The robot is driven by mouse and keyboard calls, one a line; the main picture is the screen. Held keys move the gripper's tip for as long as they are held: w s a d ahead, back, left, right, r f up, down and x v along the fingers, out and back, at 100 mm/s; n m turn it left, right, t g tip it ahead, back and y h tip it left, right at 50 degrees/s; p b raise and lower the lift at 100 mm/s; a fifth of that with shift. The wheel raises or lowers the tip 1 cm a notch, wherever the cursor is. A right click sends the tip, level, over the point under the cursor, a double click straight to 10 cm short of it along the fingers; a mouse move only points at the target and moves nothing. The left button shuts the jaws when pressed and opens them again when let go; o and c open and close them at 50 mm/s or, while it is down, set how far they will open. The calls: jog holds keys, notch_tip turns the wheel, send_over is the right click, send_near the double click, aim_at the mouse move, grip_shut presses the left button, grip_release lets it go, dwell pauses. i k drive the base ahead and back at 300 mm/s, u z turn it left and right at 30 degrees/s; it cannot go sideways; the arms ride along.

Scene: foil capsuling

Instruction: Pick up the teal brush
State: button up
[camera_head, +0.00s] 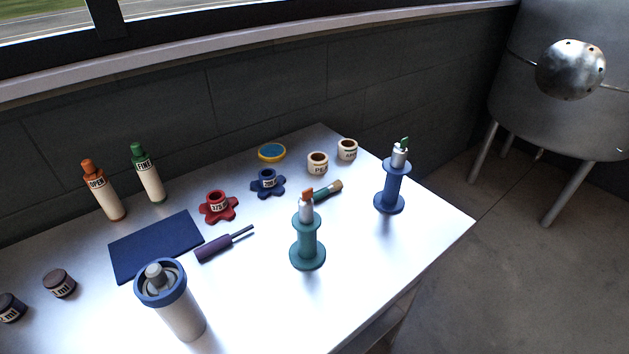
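The teal brush (322,194) lies on the light table (250,290), right of the middle. Its dark teal handle points to the lower left and its brown tip to the upper right. A teal spool-shaped stand (307,240) with a white, orange-topped piece on it stands just in front. It hides part of the handle's near end. I cannot tell whether the brush and stand touch. My gripper is not in view.
A blue spool-shaped stand (391,187) stands to the right, and two small cups (317,163) (348,149) behind. Red (219,206) and blue (267,183) flanged pieces and a purple-handled tool (218,246) lie left. A canister (177,305) stands front left. The front right tabletop is clear.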

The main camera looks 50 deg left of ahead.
aim_at(337, 185)
jog(key=u, duration=0.85)
jog(key=i, duration=1.15)
jog(key=u, duration=0.95)
